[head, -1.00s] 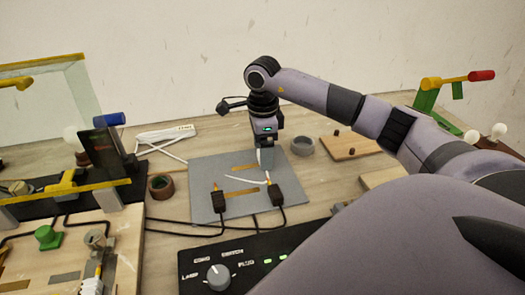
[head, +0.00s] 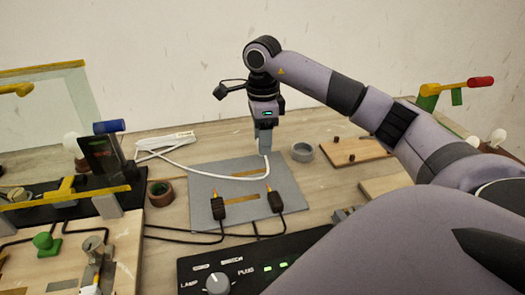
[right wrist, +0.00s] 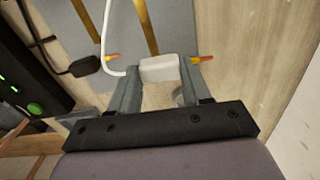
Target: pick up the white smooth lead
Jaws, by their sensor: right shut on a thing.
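The white smooth lead (head: 215,174) runs in a curve from the white strip (head: 165,140) at the back, across the grey mat (head: 203,190), and up to my right gripper (head: 264,152). My right gripper is shut on a white block-shaped end of the lead and holds it above the mat. In the right wrist view, the white end (right wrist: 158,69) sits between the two grey fingers, with the cord (right wrist: 105,40) leaving to the left. My left gripper is not in view.
Two black probes with orange tips (head: 218,208) (head: 275,200) lie on the mat's front part. A black control panel (head: 250,268) is in front; a wooden board (head: 355,150) is right.

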